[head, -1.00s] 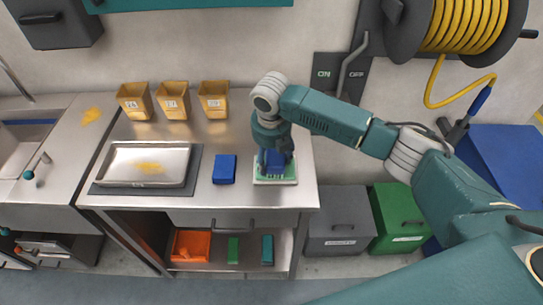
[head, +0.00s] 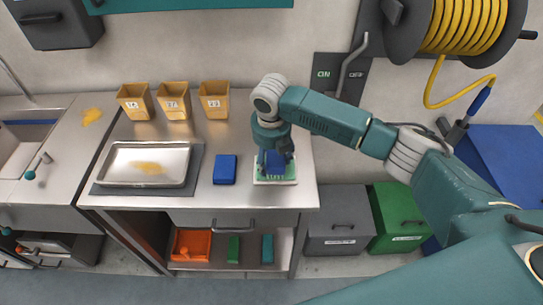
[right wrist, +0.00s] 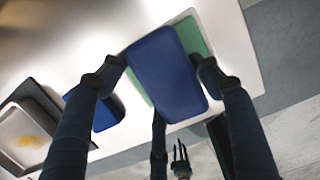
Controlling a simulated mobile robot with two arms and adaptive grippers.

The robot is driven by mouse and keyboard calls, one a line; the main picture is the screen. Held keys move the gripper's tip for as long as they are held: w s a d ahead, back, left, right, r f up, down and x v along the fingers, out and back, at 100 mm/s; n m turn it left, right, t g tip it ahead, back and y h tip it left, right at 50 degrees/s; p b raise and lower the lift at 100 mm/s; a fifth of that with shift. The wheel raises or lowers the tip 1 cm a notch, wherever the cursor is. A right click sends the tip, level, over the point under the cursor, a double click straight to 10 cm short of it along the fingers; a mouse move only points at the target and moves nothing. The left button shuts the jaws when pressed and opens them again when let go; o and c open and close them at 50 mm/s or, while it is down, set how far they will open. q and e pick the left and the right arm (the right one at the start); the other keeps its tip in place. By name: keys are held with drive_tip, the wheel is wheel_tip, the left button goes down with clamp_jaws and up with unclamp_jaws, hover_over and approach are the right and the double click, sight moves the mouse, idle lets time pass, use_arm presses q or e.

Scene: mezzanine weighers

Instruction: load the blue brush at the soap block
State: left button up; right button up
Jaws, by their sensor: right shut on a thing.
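The blue brush (head: 275,164) is held in my right gripper (head: 274,156) at the right part of the steel bench. It also shows in the right wrist view (right wrist: 165,70), with a dark finger on each side of it. The green soap block (head: 290,170) lies under the brush on a white tray (head: 275,183); green shows past the brush's edge in the right wrist view (right wrist: 192,36). The brush covers much of the soap block, and I cannot tell whether they touch. My left gripper is not in view.
A separate blue block (head: 224,169) lies just left of the white tray. Further left a metal tray (head: 108,174) with a yellow-brown smear sits on a grey mat (head: 193,172). Three tan numbered bins (head: 173,101) stand at the back. Bench space behind the blue block is clear.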

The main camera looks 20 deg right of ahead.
sight(271, 153)
drive_tip(key=shift+w+r+p, duration=0.1)
drive_tip(key=shift+r+p, duration=2.25)
drive_tip(key=shift+r, duration=0.25)
drive_tip(key=shift+r+p, duration=0.6)
drive_tip(key=shift+r, duration=0.25)
drive_tip(key=shift+s+a+m+b, duration=0.15)
drive_tip(key=shift+s+m+b, duration=0.25)
drive_tip(key=shift+m+b, duration=0.6)
drive_tip(key=s+m+b, duration=0.1)
drive_tip(key=m, duration=0.1)
drive_tip(key=s+m+b, duration=0.1)
drive_tip(key=m, duration=0.2)
drive_tip(key=s+r+m+g+h+b, duration=0.1)
drive_tip(key=m, duration=0.2)
drive_tip(key=shift+s+a, duration=0.15)
drive_tip(key=shift+s, duration=0.25)
drive_tip(key=s+d+m+g+b, duration=0.1)
drive_tip(key=s+m+b, duration=0.3)
drive_tip(key=s+m, duration=0.4)
drive_tip(key=s+d+m+g+y+b, duration=0.1)
drive_tip(key=s+d+m+b, duration=0.1)
drive_tip(key=s+m+b, duration=0.3)
drive_tip(key=s+m, duration=0.4)
drive_tip(key=m, duration=0.5)
drive_tip(key=shift+s+d+y+b, duration=0.15)
drive_tip(key=shift+d+y+b, duration=0.15)
